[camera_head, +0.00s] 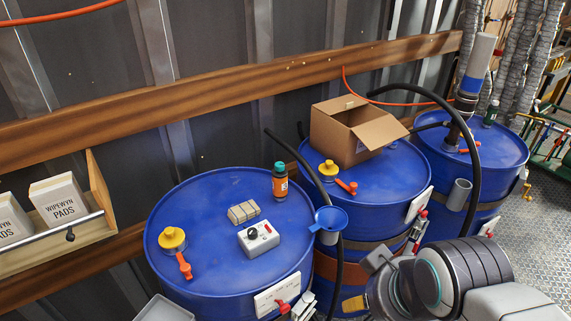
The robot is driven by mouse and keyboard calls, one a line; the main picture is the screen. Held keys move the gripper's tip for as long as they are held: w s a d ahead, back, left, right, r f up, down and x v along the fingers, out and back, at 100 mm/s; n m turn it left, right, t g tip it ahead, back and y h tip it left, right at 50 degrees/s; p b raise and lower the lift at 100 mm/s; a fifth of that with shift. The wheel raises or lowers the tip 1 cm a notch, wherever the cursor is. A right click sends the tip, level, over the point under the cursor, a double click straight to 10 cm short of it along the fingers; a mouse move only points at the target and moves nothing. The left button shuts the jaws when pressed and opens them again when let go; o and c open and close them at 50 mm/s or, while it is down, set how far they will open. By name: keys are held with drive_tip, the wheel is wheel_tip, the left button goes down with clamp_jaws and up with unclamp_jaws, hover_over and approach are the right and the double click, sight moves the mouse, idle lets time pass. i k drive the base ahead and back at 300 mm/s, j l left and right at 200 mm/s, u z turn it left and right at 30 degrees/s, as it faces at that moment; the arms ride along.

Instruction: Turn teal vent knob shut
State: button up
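I cannot make out a teal vent knob for certain. A teal cap tops a small orange-brown bottle (280,181) standing on the nearest blue drum (215,270). That drum's lid also bears a yellow knob-like fitting (172,239) and an orange-red lever (184,265). A small white box with a black dial (258,238) sits right of them. My arm (465,275) fills the lower right, in front of the drums, with a teal ring on one joint. Its end, near a yellow piece, is partly hidden, so I cannot tell its fingers' state. It appears apart from the lids.
A middle blue drum (385,197) carries an open cardboard box (355,131). A right drum (500,155) bears an upright pipe with a black hose. A blue funnel (328,219) sits at the near drum's edge. A wooden shelf (60,246) with pad boxes is at left.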

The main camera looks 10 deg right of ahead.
sight(280, 167)
drive_tip(key=i+l+u, duration=0.4)
drive_tip(key=l, duration=0.25)
drive_tip(key=i+l+u, duration=0.2)
drive_tip(key=l, duration=0.15)
drive_tip(key=i+l+u, duration=0.3)
drive_tip(key=i+j, duration=0.05)
drive_tip(key=j, duration=0.05)
